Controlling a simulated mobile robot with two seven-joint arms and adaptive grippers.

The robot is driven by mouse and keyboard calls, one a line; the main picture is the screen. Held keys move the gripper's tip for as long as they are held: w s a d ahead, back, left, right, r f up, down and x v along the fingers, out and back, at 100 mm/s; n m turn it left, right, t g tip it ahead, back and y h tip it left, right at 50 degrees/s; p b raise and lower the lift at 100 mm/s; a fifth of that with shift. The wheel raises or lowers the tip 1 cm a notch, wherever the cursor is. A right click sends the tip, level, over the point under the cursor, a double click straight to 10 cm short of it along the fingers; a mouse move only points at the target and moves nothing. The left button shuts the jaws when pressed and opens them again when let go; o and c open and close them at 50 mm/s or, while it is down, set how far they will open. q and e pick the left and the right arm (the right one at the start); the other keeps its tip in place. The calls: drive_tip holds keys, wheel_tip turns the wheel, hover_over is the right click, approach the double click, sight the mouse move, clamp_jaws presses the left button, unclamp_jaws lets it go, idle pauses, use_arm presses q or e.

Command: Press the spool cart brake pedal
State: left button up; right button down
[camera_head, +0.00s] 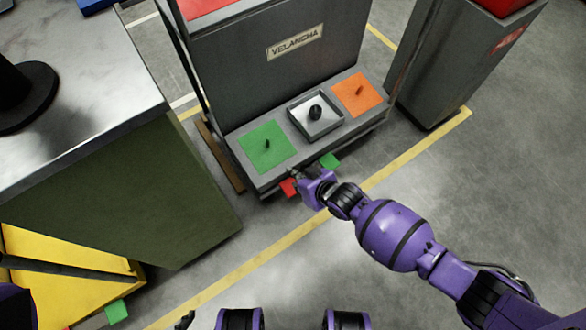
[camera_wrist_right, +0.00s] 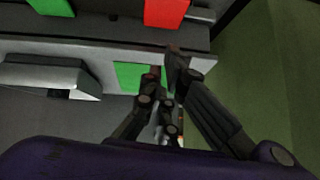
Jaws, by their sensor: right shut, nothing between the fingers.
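No marking tells which is the brake. My right gripper (camera_head: 297,174) is shut and empty, close to the red pedal at the cart's front edge. In the right wrist view, which looks turned over, the fingertips (camera_wrist_right: 168,62) meet below the red pedal (camera_wrist_right: 165,10), and the green pedal (camera_wrist_right: 50,5) is at the upper left. I cannot tell whether the fingers touch anything.
The cart's deck holds a green pad (camera_head: 264,148), a tray with a dark knob (camera_head: 297,114) and an orange pad (camera_head: 359,92). A metal-topped olive cabinet (camera_head: 110,195) stands left. A grey bin (camera_head: 447,70) stands right. The floor at right is clear.

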drive_tip(key=p+v, duration=0.2)
drive_tip(key=v, duration=0.4)
drive_tip(key=shift+s, duration=0.6)
